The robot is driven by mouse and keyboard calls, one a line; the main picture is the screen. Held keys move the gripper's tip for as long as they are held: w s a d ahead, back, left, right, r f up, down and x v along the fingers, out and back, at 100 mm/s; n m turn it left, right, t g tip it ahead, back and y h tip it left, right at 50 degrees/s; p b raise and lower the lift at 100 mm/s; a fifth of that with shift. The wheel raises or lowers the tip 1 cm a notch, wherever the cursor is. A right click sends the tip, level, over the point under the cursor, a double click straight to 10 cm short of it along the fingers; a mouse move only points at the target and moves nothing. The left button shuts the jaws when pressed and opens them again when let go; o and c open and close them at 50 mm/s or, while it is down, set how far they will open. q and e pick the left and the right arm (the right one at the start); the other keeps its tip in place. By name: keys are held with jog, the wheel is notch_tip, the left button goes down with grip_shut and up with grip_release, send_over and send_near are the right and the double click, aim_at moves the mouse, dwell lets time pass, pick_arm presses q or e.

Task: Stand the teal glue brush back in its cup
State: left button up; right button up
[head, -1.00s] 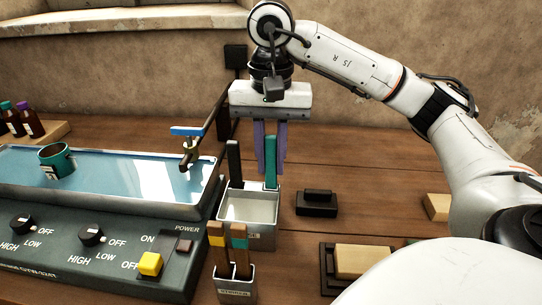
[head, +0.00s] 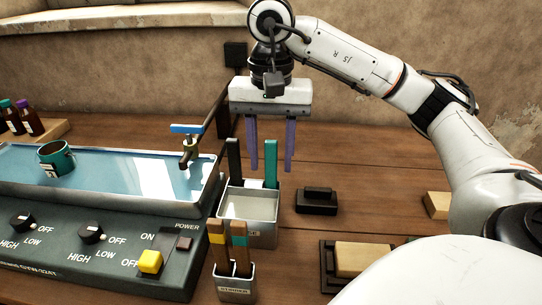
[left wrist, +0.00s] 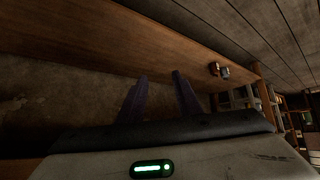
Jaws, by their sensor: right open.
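The teal glue brush (head: 271,162) stands nearly upright in the back right of the square grey metal cup (head: 262,232); its lower end is hidden inside. A dark-handled brush (head: 234,160) stands in the same cup at the back left. My right gripper (head: 269,157) is above the cup, pointing down. Its purple fingers are spread on either side of the teal handle, with visible gaps, and it holds nothing. My left gripper (left wrist: 160,76) shows only in the left wrist view, with its fingers apart and nothing between them.
A smaller metal holder (head: 236,288) with two brown-handled tools stands in front of the cup. The blue-surfaced bath (head: 110,175) with a tap (head: 190,150) is to the left. A black block (head: 316,203) lies to the right, with bare table around it.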

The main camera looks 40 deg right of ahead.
notch_tip(320, 180, up, 9)
jog(key=p, duration=0.4)
jog(key=shift+r, duration=0.1)
jog(key=shift+r+p, duration=0.25)
jog(key=shift+p, duration=0.1)
